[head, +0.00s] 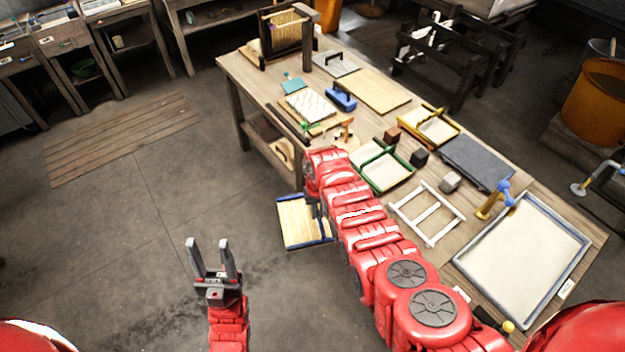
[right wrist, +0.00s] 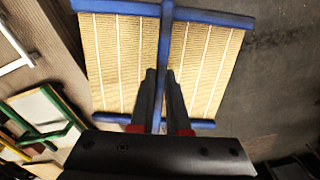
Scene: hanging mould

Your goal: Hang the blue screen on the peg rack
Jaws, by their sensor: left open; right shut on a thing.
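The blue screen (head: 296,222), a tan slatted mat in a blue frame with a blue middle bar, hangs in the air beside the table's near left edge. It fills much of the right wrist view (right wrist: 110,62). My right gripper (right wrist: 161,80) is shut on its middle bar; in the head view my right arm partly hides the grip. My left gripper (head: 215,252) is open and empty over the floor, left of the screen. A dark upright frame (head: 286,36) with a pale panel stands at the table's far end; I cannot tell whether it is the peg rack.
The wooden table (head: 250,72) carries a green-framed screen (head: 405,165), a yellow-framed one (head: 457,127), a white frame (head: 428,212) and a large tray (head: 522,250). A dark wooden stand (head: 468,75) is behind it. The floor at left is free apart from a slatted board (head: 120,140).

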